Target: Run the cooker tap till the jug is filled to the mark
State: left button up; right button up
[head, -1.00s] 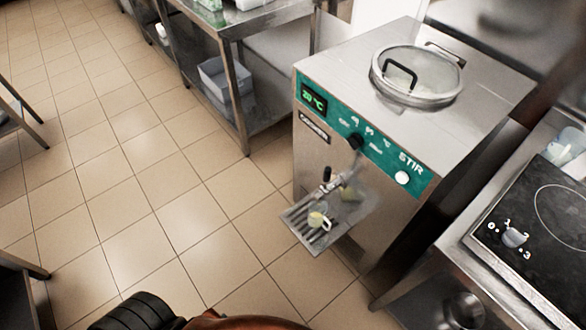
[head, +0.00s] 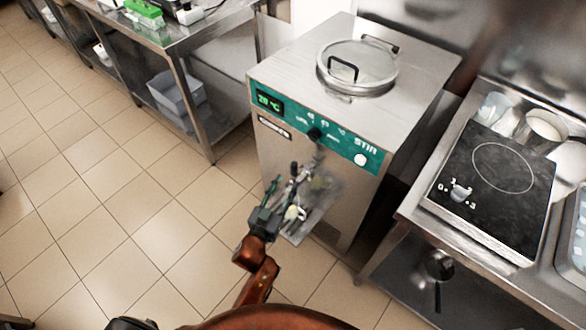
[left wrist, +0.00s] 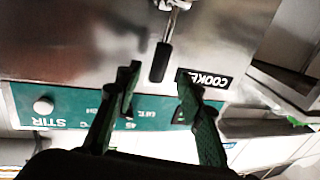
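The cooker (head: 335,190) is a steel cabinet with a green panel reading 20 °C and a round glass lid. Its tap (head: 296,172) sticks out at the front, with a black lever. A small pale jug (head: 292,213) stands on the drip tray (head: 318,218) beneath it, partly hidden by my gripper; its mark and level cannot be made out. My left gripper (head: 272,200) is at the tap's left side. In the left wrist view, which is upside down, my left gripper (left wrist: 158,82) is open, with the black tap lever (left wrist: 161,62) between and beyond its fingertips. My right gripper is not in view.
A counter with a black hob (head: 495,185) and a pot (head: 545,130) stands right of the cooker. A steel table (head: 190,40) with a grey bin (head: 177,97) on its lower shelf is behind left.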

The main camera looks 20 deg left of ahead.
aim_at(293, 172)
pick_arm(q)
jog(key=shift+w+d+r, duration=0.15)
jog(key=shift+w, duration=0.35)
jog(key=w+b, duration=0.1)
jog(key=w, duration=0.2)
jog(key=w+b, duration=0.1)
jog(key=w, duration=0.2)
jog(key=shift+d, duration=0.2)
jog(key=shift+w, duration=0.35)
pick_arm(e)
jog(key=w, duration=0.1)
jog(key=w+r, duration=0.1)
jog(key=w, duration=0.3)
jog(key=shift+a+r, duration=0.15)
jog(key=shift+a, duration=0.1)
pick_arm(q)
jog(key=shift+c, duration=0.2)
grip_shut()
